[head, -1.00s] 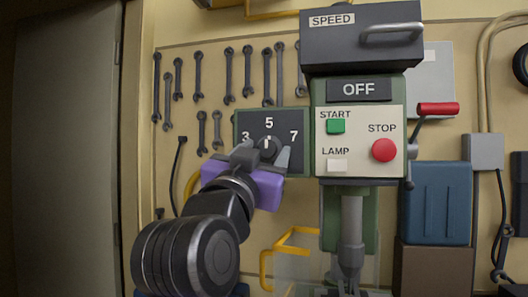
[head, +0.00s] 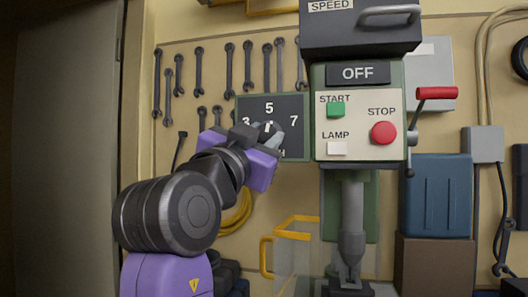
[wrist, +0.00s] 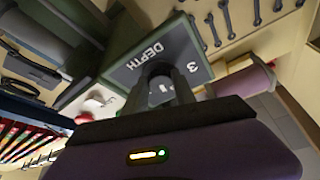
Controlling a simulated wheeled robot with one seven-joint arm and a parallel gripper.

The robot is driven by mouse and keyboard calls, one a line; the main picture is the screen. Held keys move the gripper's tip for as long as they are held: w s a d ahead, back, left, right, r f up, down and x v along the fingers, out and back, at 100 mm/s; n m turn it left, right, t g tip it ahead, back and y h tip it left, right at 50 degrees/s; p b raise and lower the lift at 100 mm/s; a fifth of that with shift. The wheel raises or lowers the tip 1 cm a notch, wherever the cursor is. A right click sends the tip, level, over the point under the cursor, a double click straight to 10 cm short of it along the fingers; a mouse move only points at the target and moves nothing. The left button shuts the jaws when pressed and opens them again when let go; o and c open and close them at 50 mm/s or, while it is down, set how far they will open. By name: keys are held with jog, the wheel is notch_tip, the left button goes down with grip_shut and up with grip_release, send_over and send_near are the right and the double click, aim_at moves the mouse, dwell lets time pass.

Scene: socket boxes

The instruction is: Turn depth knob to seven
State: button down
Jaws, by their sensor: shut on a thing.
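The dark depth panel (head: 249,112) carries the numbers 3, 5 and 7 from left to right, with 5 at the top. In the wrist view the panel (wrist: 128,75) shows the word DEPTH and a 3. The dark knob (wrist: 159,92) sits between my fingers there, with a light mark on it. In the head view my gripper (head: 262,137) covers most of the knob, and a small white mark shows just below the 5. My gripper is shut on the knob. The knob's exact angle is hard to tell.
Right of the panel is the control box with the START button (head: 336,110), LAMP switch (head: 337,148) and STOP button (head: 383,133). Several wrenches (head: 198,73) hang on the wall behind, and a yellow-framed guard (head: 268,258) is below.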

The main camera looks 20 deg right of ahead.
jog(key=m+b, duration=0.1)
jog(key=m+g, duration=0.1)
jog(key=shift+f+m+h+b, duration=0.2)
jog(key=shift+m+h+b, duration=0.1)
jog(key=shift+b, duration=0.1)
jog(key=m, duration=0.1)
jog(key=m+g, duration=0.1)
jog(key=m+b, duration=0.1)
jog(key=shift+a+r+m+g+h, duration=0.1)
jog(key=shift+r+m+g+h, duration=0.15)
jog(key=shift+m+g+h, duration=0.05)
jog(key=m+g, duration=0.1)
jog(key=m, duration=0.2)
jog(key=shift+w+r+m+g, duration=0.1)
jog(key=shift+r+m+g, duration=0.05)
jog(key=shift+m+g, duration=0.25)
jog(key=shift+a+m+g+p, duration=0.1)
jog(key=shift+m+g+p, duration=0.25)
jog(key=shift+m, duration=0.65)
jog(key=c, duration=1)
grip_release()
jog(key=shift+b+v, duration=0.4)
jog(key=shift+v, duration=3.5)
